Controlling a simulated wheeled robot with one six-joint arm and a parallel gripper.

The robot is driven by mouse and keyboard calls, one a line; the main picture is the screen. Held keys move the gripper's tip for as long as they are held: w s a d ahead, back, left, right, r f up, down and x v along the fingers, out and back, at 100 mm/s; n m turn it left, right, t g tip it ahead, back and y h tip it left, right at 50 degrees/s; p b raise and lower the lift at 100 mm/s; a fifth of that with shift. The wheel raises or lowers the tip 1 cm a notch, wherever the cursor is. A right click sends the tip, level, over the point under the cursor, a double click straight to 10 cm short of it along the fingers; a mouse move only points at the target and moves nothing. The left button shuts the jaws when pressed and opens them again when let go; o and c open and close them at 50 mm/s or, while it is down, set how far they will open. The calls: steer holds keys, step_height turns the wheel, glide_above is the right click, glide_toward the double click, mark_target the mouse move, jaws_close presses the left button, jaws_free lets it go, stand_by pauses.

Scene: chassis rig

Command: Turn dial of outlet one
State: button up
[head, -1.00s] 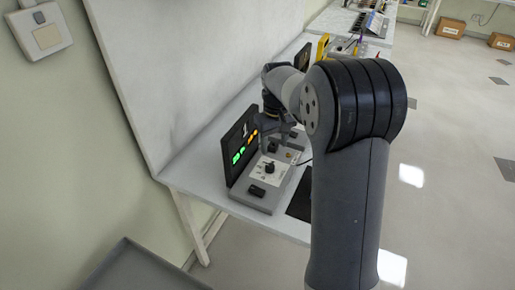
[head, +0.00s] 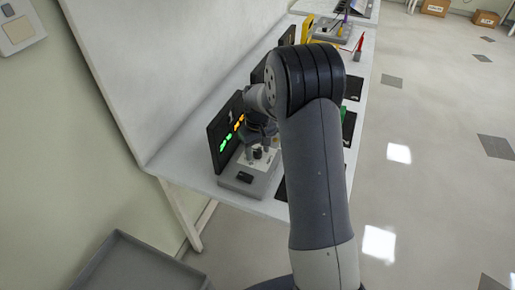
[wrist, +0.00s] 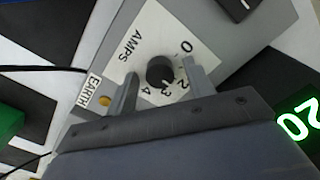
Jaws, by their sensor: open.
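The dial (wrist: 160,72) is a round black knob on a white plate (wrist: 148,35) marked AMPS, with 0, 2, 3 and 4 readable around it. In the head view the dial (head: 257,153) sits on a grey box (head: 238,189) in front of a dark display panel (head: 221,151). My gripper (wrist: 161,68) is open, with one finger on each side of the dial; it also shows in the head view (head: 260,146). I cannot tell whether the fingers touch the knob. No outlet number is readable.
The panel shows green and orange digits; a green 20 (wrist: 299,119) shows in the wrist view. A black switch (head: 245,177) is at the box's near end. An EARTH label (wrist: 91,89) and yellow socket (wrist: 105,101) lie beside the dial. White bench (head: 190,160) is bare at left.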

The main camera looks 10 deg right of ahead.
steer(key=shift+c, duration=0.3)
steer(key=c, duration=0.9)
steer(key=shift+m, duration=0.3)
steer(key=m+b, duration=0.1)
steer(key=m, duration=0.2)
steer(key=shift+m+b, duration=0.5)
steer(key=shift+m, duration=1.6)
steer(key=o, duration=1)
steer(key=shift+c, duration=0.2)
